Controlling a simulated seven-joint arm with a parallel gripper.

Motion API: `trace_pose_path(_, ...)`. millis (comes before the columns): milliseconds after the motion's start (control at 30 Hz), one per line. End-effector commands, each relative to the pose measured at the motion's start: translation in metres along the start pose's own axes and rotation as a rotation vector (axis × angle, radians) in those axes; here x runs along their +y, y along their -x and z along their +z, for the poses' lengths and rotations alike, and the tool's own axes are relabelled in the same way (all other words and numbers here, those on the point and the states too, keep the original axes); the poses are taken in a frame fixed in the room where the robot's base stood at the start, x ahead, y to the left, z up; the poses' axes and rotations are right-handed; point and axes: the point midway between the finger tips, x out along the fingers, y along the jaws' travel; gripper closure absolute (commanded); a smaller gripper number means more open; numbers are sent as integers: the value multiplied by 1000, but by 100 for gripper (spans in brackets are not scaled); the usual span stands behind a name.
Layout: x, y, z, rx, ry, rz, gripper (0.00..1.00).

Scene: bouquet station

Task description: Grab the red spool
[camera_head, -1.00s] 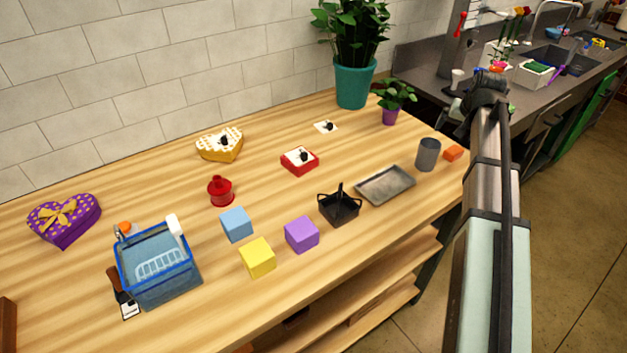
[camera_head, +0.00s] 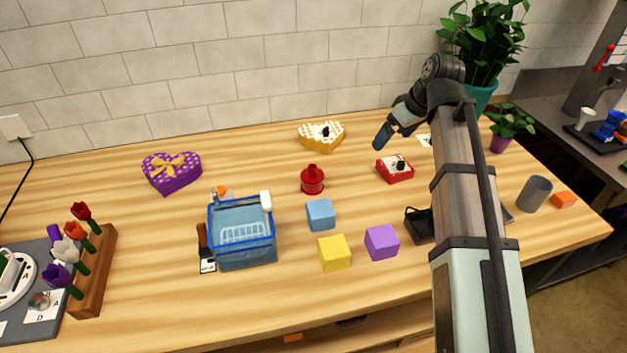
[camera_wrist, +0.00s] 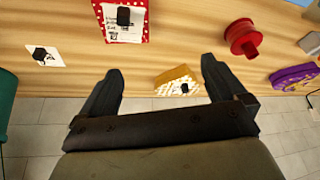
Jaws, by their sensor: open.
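The red spool (camera_head: 312,180) stands on the wooden table, between the yellow heart-shaped box and the blue cube. In the wrist view the red spool (camera_wrist: 243,37) shows at the upper right, beyond my right-hand finger. My gripper (camera_head: 383,136) is above the back of the table, to the right of the spool and apart from it. In the wrist view my gripper (camera_wrist: 163,80) has its two fingers spread wide with nothing held between them.
The yellow heart box (camera_head: 321,137), red box (camera_head: 394,170), blue cube (camera_head: 320,215), yellow cube (camera_head: 334,253) and purple cube (camera_head: 382,242) surround the spool. A blue basket (camera_head: 243,240) and purple heart box (camera_head: 172,172) stand left. The tiled wall (camera_head: 240,60) bounds the back.

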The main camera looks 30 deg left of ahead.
Motion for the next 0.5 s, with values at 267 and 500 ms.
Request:
trace_pose_path(267, -108, -13, -41, -13, 336, -118, 2)
trace_pose_path(500, -149, -18, -51, -17, 468, -165, 2)
